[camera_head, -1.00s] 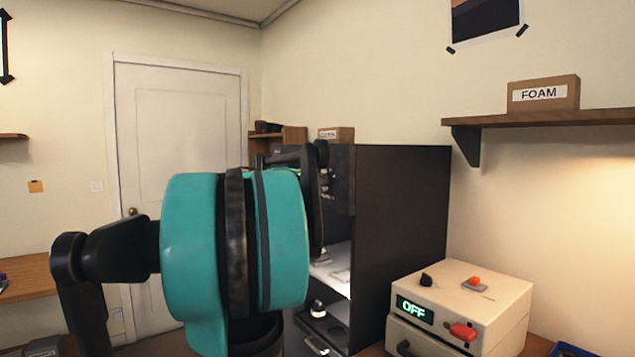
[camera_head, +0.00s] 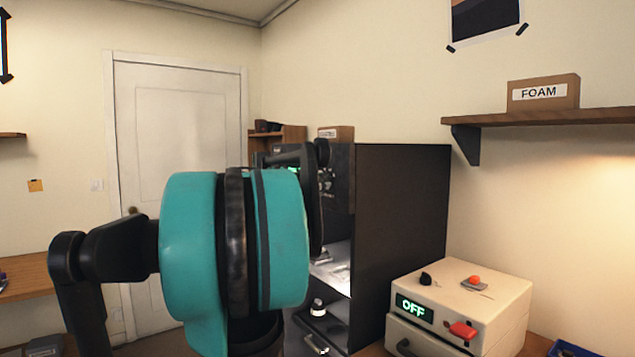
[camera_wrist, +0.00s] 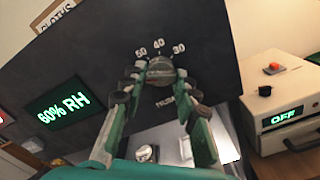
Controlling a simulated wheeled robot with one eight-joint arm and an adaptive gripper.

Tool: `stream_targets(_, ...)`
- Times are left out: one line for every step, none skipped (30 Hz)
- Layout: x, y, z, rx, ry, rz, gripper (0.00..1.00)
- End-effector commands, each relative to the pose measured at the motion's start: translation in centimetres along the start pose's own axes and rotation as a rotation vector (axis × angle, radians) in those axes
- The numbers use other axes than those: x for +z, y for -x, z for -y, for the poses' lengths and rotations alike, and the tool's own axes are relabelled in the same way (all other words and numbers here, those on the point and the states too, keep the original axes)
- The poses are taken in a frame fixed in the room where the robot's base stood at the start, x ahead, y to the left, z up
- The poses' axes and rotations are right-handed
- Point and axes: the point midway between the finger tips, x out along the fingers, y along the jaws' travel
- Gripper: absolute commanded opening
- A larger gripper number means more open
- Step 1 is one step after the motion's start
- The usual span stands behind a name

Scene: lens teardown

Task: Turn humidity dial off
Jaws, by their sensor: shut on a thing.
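The humidity dial (camera_wrist: 160,69) is a dark round knob on the black cabinet's front panel (camera_wrist: 95,62), with the numbers 50, 40 and 30 arched above it. The panel lettering below it is partly covered by a finger. My gripper (camera_wrist: 160,76) has its green, dark-padded fingers closed on the dial from both sides. A green display (camera_wrist: 62,112) to the left reads 60% RH. In the head view my teal arm hides the gripper and most of the panel.
A cream box (camera_head: 462,300) with a green OFF display, a red button and a black knob stands right of the black cabinet (camera_head: 400,210). The cabinet's lower bay is open and lit. A shelf (camera_head: 560,118) with a FOAM box is on the right wall.

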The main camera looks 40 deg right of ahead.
Motion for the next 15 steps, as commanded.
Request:
stream_targets(-0.09,0.03,0.05,-0.001,0.009,-0.002,0.01)
stream_targets(-0.09,0.03,0.06,-0.001,0.015,-0.002,0.01)
stream_targets(-0.09,0.03,0.07,-0.001,0.023,-0.002,0.01)
stream_targets(-0.09,0.03,0.07,-0.001,0.027,-0.002,0.01)
stream_targets(-0.09,0.03,0.07,-0.001,0.031,-0.002,0.01)
stream_targets(-0.09,0.03,0.08,-0.001,0.034,-0.002,0.01)
stream_targets(-0.09,0.03,0.08,-0.001,0.036,-0.002,0.01)
stream_targets(-0.09,0.03,0.08,-0.001,0.037,-0.002,0.01)
stream_targets(-0.09,0.03,0.08,-0.001,0.038,-0.002,0.01)
stream_targets(-0.09,0.03,0.08,-0.001,0.038,-0.002,0.01)
stream_targets(-0.09,0.03,0.09,-0.001,0.039,-0.002,0.01)
stream_targets(-0.09,0.03,0.09,-0.001,0.039,-0.002,0.01)
stream_targets(-0.09,0.03,0.09,-0.001,0.038,-0.002,0.01)
stream_targets(-0.09,0.03,0.09,-0.001,0.038,-0.002,0.01)
stream_targets(-0.09,0.03,0.09,-0.001,0.038,-0.002,0.01)
